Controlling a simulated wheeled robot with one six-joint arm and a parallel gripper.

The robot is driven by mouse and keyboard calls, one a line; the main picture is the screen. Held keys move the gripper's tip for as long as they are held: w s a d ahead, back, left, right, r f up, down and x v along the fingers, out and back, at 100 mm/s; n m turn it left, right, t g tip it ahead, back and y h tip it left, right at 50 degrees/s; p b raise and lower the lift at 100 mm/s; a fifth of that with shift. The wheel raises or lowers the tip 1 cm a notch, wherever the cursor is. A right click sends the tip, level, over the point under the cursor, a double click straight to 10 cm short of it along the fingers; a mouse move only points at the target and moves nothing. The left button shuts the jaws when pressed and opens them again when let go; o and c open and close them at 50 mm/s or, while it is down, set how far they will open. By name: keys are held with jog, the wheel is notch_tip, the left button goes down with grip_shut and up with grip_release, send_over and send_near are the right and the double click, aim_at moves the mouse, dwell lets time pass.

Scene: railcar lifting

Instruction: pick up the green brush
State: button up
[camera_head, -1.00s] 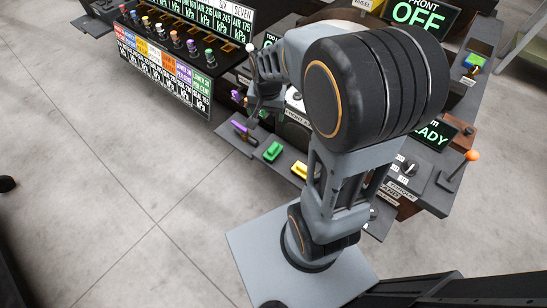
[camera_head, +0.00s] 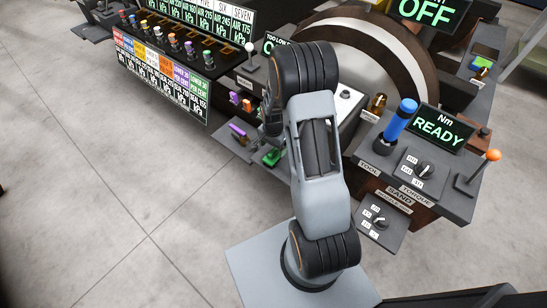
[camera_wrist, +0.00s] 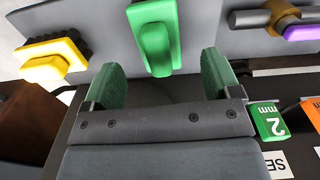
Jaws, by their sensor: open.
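The green brush (camera_wrist: 155,38) lies on a grey shelf in the top middle of the wrist view. In the head view the green brush (camera_head: 272,157) shows only partly, behind my gripper (camera_head: 271,128). In the wrist view my gripper (camera_wrist: 161,60) is open, with one green-faced finger to each side of the brush's near end. The brush lies in line with the gap between the fingers. I cannot see either finger touching it, and nothing is gripped.
A yellow brush (camera_wrist: 50,60) lies left of the green one in the wrist view. A purple-handled tool (camera_wrist: 300,32) lies to the right. A green block marked 2 mm (camera_wrist: 267,122) and an orange block (camera_wrist: 313,110) sit close to my right finger. A blue-handled lever (camera_head: 400,120) stands on the console.

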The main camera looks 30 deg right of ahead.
aim_at(273, 150)
jog(key=shift+s+f+b, duration=0.1)
jog(key=shift+f+b, duration=0.6)
jog(key=shift+f, duration=2.2)
jog(key=shift+c, duration=0.3)
jog(key=c, duration=1)
jog(key=shift+r, duration=0.1)
